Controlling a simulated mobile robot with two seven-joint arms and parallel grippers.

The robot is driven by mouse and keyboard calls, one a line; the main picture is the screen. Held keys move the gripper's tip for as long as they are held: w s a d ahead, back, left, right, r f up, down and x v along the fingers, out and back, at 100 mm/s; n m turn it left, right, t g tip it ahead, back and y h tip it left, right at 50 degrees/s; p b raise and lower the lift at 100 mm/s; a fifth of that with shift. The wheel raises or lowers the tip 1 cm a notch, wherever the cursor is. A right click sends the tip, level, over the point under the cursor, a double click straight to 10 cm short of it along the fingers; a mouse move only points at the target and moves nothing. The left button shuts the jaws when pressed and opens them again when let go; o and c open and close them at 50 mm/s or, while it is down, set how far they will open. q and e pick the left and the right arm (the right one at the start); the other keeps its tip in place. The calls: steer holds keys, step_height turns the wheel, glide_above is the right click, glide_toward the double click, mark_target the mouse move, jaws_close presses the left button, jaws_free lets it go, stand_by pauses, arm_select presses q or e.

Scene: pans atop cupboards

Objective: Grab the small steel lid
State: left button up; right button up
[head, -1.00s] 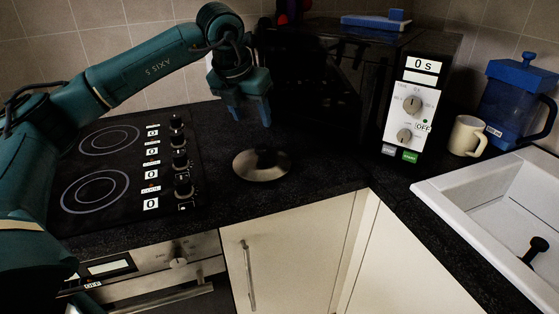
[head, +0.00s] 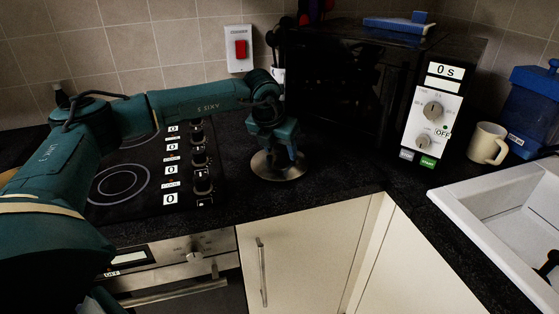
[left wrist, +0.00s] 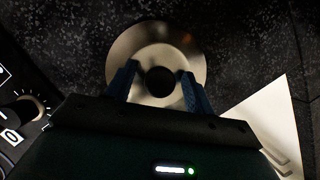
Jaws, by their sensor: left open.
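The small steel lid (head: 268,172) lies on the dark countertop between the hob and the microwave. In the left wrist view the lid (left wrist: 128,45) is a shiny disc with a round black knob (left wrist: 160,80) at its middle. My left gripper (head: 279,158) is over the lid and points down; it hides part of the lid and the knob in the head view. In the left wrist view its blue fingers (left wrist: 158,82) are open, one on each side of the knob, with gaps visible. My right gripper is not in view.
The microwave (head: 432,108) stands right behind the lid, with a cream mug (head: 486,143) and a sink (head: 480,200) further right. The hob knobs (head: 200,158) are close on the left. The counter's front edge (head: 300,202) is near the lid.

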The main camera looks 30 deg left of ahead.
arm_select(q)
steer(key=shift+c, duration=0.3)
steer(key=c, duration=1)
steer(key=shift+o, duration=0.2)
